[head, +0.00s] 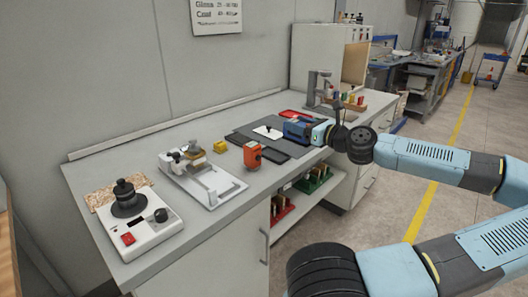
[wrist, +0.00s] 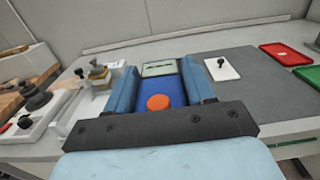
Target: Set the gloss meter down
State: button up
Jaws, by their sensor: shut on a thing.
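The gloss meter (wrist: 175,88) is a blue block with a round orange button and a small pale display at its far end. My gripper (wrist: 160,92) is shut on it, one blue jaw along each side. In the head view the blue meter (head: 297,128) shows at the end of my arm, over the right part of the dark grey mat (head: 245,138). I cannot tell whether its underside touches the mat. A white plate with a black knob (head: 268,131) lies on the mat, left of the meter in the head view and right of my gripper in the wrist view (wrist: 222,68).
An orange device (head: 252,154) stands near the bench's front edge. A white fixture (head: 205,182) and a white machine with a black knob (head: 140,225) stand further left. A red tray (wrist: 285,53) and a green tray (wrist: 309,74) lie right in the wrist view.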

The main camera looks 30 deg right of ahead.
jog(key=shift+w, duration=0.35)
jog(key=w+f, duration=0.3)
jog(key=w, duration=0.1)
jog(key=w+f, duration=0.3)
jog(key=w, duration=0.2)
jog(key=w+f, duration=0.3)
jog(key=w, duration=0.1)
jog(key=shift+w+a, duration=0.25)
jog(key=shift+a, duration=0.05)
jog(key=f, duration=0.3)
jog(key=shift+w, duration=0.3)
jog(key=shift+f, duration=0.45)
jog(key=o, duration=1.3)
jog(key=shift+f, duration=0.1)
